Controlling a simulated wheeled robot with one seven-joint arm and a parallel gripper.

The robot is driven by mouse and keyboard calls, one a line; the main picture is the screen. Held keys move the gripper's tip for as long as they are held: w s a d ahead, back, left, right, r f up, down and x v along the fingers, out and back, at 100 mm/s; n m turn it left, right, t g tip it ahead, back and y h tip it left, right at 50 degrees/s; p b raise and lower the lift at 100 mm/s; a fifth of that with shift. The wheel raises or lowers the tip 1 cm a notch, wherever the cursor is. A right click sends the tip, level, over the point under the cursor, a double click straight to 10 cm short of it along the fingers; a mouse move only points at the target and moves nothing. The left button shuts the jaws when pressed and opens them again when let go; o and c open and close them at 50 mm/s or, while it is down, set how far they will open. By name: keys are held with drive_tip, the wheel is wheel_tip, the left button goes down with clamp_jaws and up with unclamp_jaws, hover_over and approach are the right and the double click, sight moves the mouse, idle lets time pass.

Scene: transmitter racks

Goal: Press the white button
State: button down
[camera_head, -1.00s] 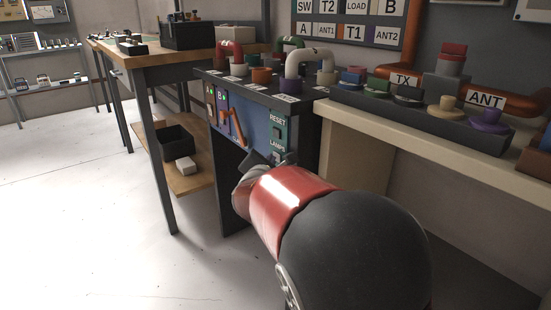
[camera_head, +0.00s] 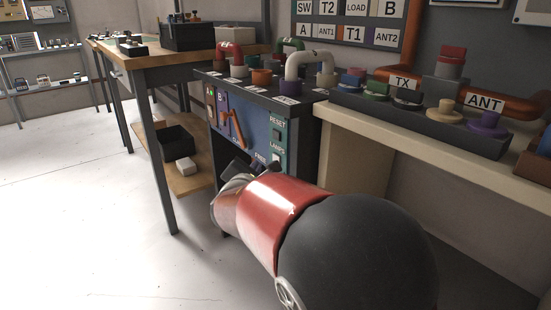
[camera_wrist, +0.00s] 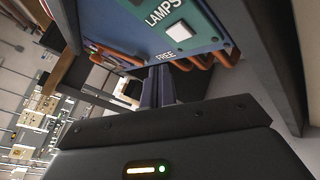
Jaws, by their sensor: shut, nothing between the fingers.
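The white button (camera_wrist: 179,31) is a square key on a teal strip under the label LAMPS, at the top of the wrist view. In the head view the white button (camera_head: 276,158) shows small, low on the right side of the blue panel (camera_head: 252,130). My gripper (camera_wrist: 160,72) is shut and empty, its fingertips near the label FREE at the panel's edge, apart from the button. In the head view my gripper (camera_head: 236,167) is in front of the panel's lower part, left of the button and partly hidden by my arm.
A RESET key (camera_head: 276,133) sits above the LAMPS label. Pipe-shaped links (camera_head: 310,64) stand on the cabinet top. A wooden table (camera_head: 150,60) is to the left. The floor at left is clear.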

drive_tip(key=shift+s+a, duration=0.55)
drive_tip(key=shift+a, duration=0.25)
drive_tip(key=s+d+r+m+g+h+p, duration=0.1)
drive_tip(key=s+d+m+g+h, duration=0.25)
drive_tip(key=d+m, duration=0.65)
drive_tip(key=s+d+m+g+y+p, duration=0.15)
drive_tip(key=s+d+m+g, duration=0.45)
drive_tip(key=s+d, duration=0.7)
drive_tip(key=s+a+f+m+y+p, duration=0.1)
drive_tip(key=s+a+m+y, duration=0.1)
drive_tip(key=s+m, duration=0.3)
drive_tip(key=s+a+f+m+y+p, duration=0.1)
drive_tip(key=s+m+y, duration=0.2)
drive_tip(key=s, duration=0.8)
drive_tip(key=shift+s+a+m+g, duration=0.35)
drive_tip(key=shift+a+m+g, duration=0.1)
drive_tip(key=shift+m, duration=0.75)
drive_tip(key=shift+r, duration=0.1)
